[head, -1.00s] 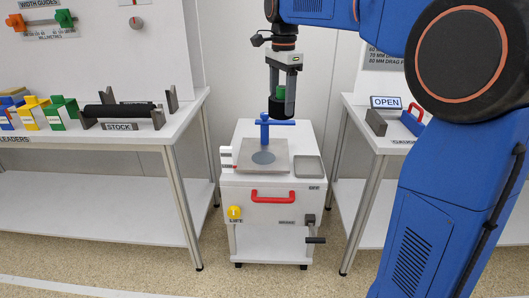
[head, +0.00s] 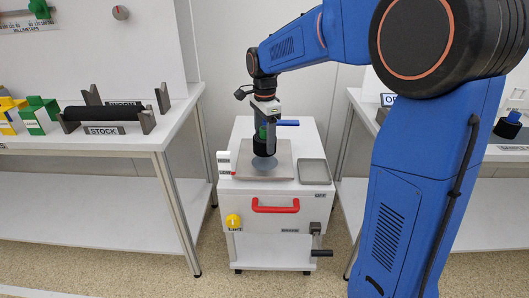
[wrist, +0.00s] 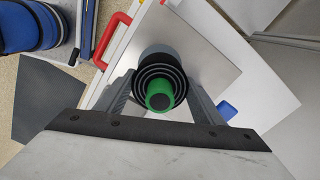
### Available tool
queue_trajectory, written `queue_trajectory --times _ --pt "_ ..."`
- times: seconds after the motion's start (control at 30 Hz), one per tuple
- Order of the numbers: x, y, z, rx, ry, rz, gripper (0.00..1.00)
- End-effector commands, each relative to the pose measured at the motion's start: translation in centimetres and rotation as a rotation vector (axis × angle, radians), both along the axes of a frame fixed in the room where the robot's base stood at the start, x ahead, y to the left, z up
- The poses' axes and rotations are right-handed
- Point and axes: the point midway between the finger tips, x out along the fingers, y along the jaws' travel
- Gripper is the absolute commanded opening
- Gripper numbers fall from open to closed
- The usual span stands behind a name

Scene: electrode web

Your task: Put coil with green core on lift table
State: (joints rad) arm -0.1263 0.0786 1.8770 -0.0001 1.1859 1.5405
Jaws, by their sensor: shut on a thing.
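My gripper (head: 264,139) is shut on the coil, which is a black roll (head: 264,149) with a green core (head: 262,132). The coil hangs upright below the gripper, over the grey plate (head: 284,170) on top of the white lift table (head: 244,195). Its lower end is close to the blue-grey disc (head: 264,165) on that plate; I cannot tell whether it touches. In the wrist view the coil's black rings (wrist: 145,80) and green core (wrist: 160,95) show end-on between the fingers (wrist: 160,82), with part of the disc (wrist: 157,49) beyond.
A blue post with a crossbar (head: 288,123) stands behind the gripper. A shallow grey tray (head: 314,172) is on the lift table's right side. A red handle (head: 275,209), yellow knob (head: 233,221) and crank (head: 318,240) are on its front. A bench with a black roll (head: 90,112) stands left.

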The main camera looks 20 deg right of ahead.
Motion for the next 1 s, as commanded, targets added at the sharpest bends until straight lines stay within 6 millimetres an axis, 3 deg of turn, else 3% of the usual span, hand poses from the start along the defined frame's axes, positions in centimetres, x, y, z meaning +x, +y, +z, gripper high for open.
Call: queue_trajectory --times 0.27,0.5,0.9,0.93,1.0 --pt "0.0 0.0 -1.8 0.0 0.001 0.0 0.24" --pt "0.0 0.0 -4.5 0.0 0.0 0.0 0.24" --pt "0.0 0.0 -4.9 0.0 0.0 0.0 0.24" --pt "0.0 0.0 -5.0 0.0 0.0 0.0 0.66" --pt "0.0 0.0 -4.9 0.0 0.0 0.0 0.8"
